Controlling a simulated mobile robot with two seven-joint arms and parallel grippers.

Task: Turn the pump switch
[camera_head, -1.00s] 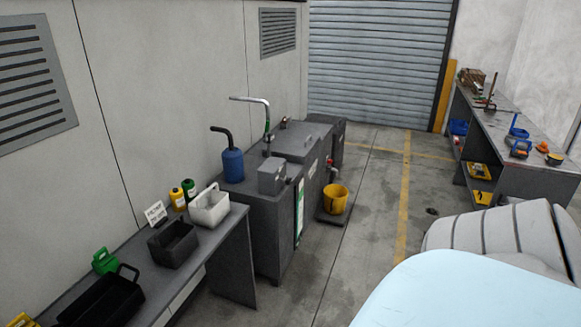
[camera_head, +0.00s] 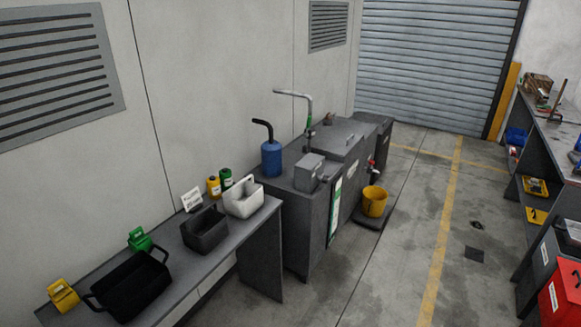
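A grey parts-washer-like cabinet (camera_head: 300,232) stands against the wall in the middle of the view. A small grey box (camera_head: 309,172) sits on its near top corner and may carry the pump switch, but the switch itself is too small to make out. A blue canister (camera_head: 271,157) with a black bent spout and a curved metal tap (camera_head: 296,94) stand on the cabinet top. A red fitting (camera_head: 372,166) shows at its right side. Neither of my grippers is in view.
A grey bench (camera_head: 262,228) on the left holds a white caddy (camera_head: 243,200), a dark caddy (camera_head: 206,230) and a black tray (camera_head: 130,285). A yellow bucket (camera_head: 374,203) stands right of the cabinet. Open floor (camera_head: 390,270) lies in front; a workbench and red box (camera_head: 562,298) are at right.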

